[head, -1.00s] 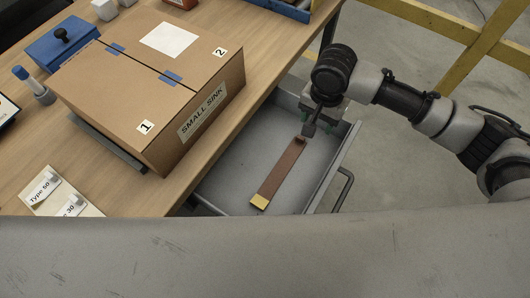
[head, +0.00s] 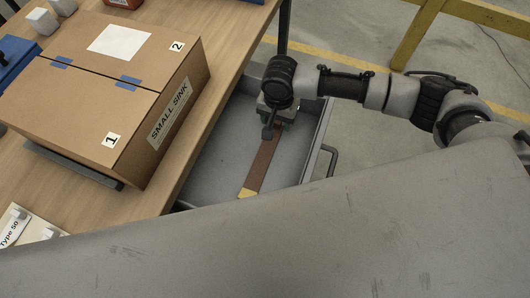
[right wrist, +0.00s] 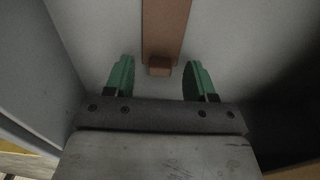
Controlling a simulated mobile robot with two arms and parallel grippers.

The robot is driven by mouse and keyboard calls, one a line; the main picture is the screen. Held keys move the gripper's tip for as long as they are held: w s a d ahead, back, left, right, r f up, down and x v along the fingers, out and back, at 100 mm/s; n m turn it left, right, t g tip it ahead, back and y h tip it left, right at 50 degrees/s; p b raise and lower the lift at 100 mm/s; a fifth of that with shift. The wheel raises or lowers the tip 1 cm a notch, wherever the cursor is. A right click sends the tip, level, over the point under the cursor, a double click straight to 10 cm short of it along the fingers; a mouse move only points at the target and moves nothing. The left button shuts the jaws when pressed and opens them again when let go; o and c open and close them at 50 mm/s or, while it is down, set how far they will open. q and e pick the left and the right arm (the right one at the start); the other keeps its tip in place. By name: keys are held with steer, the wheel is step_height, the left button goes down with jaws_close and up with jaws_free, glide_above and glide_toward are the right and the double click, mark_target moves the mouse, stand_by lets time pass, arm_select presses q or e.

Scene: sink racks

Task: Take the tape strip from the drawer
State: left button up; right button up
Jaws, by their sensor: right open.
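The tape strip (head: 262,162) is a long brown strip with a yellow end, lying in the open grey drawer (head: 211,170). In the right wrist view the brown strip (right wrist: 166,28) runs up from a small brown block at its near end. My right gripper (head: 273,127) is over the far end of the strip in the drawer. In the right wrist view its green fingers (right wrist: 157,80) are open, one on each side of the block's line, with nothing between them that I can see clearly gripped. My left gripper is not in view.
A cardboard box (head: 100,90) labelled "SMALL SINK" sits on the wooden table (head: 190,125) left of the drawer. The drawer's walls and its handle (head: 328,160) bound the space around my right gripper. A yellow rail (head: 415,35) stands behind.

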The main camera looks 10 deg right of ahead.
steer(key=shift+f, duration=0.4)
steer(key=shift+c, duration=0.3)
steer(key=c, duration=0.9)
